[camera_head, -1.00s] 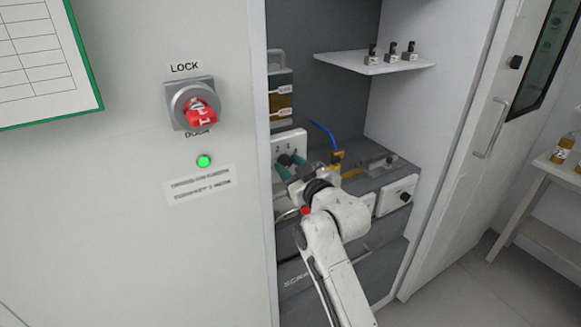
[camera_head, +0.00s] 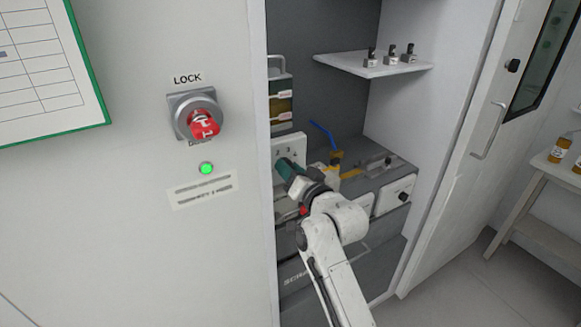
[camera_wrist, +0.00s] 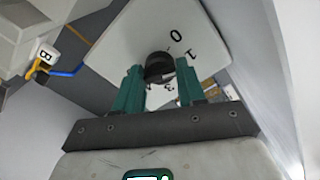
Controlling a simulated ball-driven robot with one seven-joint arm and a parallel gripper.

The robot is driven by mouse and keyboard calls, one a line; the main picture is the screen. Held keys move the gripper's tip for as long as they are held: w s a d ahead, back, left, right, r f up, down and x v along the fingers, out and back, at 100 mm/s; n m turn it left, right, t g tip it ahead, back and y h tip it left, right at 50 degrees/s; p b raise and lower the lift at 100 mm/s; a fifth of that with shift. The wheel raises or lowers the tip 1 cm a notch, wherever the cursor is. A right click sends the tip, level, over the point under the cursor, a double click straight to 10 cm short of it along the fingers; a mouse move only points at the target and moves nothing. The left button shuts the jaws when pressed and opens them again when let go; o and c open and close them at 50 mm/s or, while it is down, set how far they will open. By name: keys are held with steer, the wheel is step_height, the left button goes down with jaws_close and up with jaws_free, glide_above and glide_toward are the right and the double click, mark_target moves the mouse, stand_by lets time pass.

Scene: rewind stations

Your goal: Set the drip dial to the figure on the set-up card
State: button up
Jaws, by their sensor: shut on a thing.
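The drip dial's white plate (camera_head: 296,143) is on the left inside the open cabinet, with small figures near its top. In the wrist view the plate (camera_wrist: 118,48) is tilted and carries a round black knob (camera_wrist: 157,62), with 0 and 1 legible to its right. Other figures are partly hidden by the fingers. My gripper (camera_wrist: 160,70) has its green fingers on both sides of the knob and is shut on it. In the head view my gripper (camera_head: 284,168) reaches the plate and hides the knob. The dial's setting cannot be read.
A green-edged sheet with a grid (camera_head: 45,70) hangs at upper left. A red lock switch (camera_head: 204,124) sits above a lit green lamp (camera_head: 206,168). A shelf (camera_head: 370,66) and a blue tube (camera_head: 322,132) are near my arm. The cabinet's left edge is close to my gripper.

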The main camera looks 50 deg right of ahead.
steer(key=m+p, duration=0.3)
steer(key=m, duration=0.5)
steer(key=shift+m, duration=0.4)
stand_by(0.4)
steer(key=o, duration=1)
steer(key=shift+s, duration=0.15)
steer(key=b+v, duration=0.1)
steer(key=v, duration=0.9)
steer(key=shift+s+b, duration=0.3)
steer(key=shift+b, duration=0.1)
